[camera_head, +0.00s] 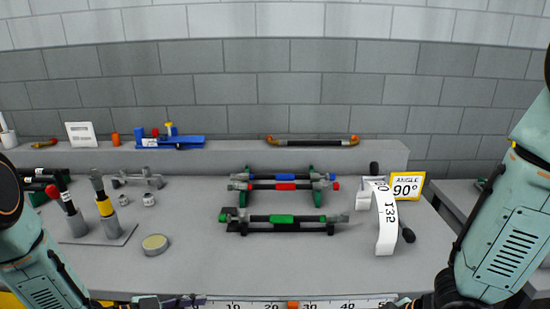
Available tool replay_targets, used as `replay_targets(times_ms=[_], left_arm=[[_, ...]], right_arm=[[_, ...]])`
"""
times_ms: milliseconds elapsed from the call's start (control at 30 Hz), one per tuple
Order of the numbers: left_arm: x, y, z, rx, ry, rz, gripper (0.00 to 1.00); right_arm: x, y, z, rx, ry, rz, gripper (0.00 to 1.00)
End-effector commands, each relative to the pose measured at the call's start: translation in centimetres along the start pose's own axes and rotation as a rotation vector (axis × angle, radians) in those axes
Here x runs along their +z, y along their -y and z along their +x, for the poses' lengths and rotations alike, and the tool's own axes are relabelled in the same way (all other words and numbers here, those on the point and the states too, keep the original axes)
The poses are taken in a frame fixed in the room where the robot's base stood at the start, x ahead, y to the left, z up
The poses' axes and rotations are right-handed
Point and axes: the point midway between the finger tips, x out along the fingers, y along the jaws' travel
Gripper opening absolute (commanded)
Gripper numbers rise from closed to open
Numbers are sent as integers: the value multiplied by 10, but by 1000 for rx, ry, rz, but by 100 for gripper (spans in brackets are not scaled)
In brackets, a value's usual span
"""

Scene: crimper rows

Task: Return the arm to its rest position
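My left arm comes in at the lower left, and what looks like its gripper (178,301) shows only as dark parts at the bottom edge, by the left end of the ruler. My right arm stands large at the right. Its dark end, seemingly the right gripper (408,301), is at the bottom edge by the ruler's right end. Both are largely cut off by the frame, so I cannot tell whether the fingers are open or shut. Neither visibly touches the hoses on the table.
Hoses with a green sleeve (282,219), red sleeve (285,186) and blue sleeve (285,177) lie on racks mid-table. A white label strip (386,225) and an angle sign (407,187) stand right. Upright tools (104,207) and a round tin (155,243) stand left. A ruler (270,304) runs along the front.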

Motion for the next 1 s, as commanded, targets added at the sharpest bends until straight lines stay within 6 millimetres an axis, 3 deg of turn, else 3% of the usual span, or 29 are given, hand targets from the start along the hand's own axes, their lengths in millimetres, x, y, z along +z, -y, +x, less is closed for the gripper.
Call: replay_targets(times_ms=[167, 367, 467, 600, 733, 900, 1000], left_arm=[[42, -35, 14, -118, 147, -252, 47], [98, -88, 1, -256, 380, -525, 47], [126, -121, -16, -325, 520, -652, 47], [159, -171, -54, -427, 731, -811, 47], [177, -213, -94, -516, 910, -922, 47], [186, -243, -129, -596, 1050, -996, 47], [186, -250, -137, -614, 1079, -1011, 47]], right_arm=[[38, 30, 36, -12, 37, 267, 46], [88, 61, 65, 29, 114, 558, 46], [116, 76, 75, 69, 167, 692, 46], [159, 98, 84, 145, 257, 862, 46], [194, 115, 85, 224, 339, 980, 46], [222, 128, 82, 295, 408, 1059, 46], [227, 131, 80, 312, 421, 1074, 46]])
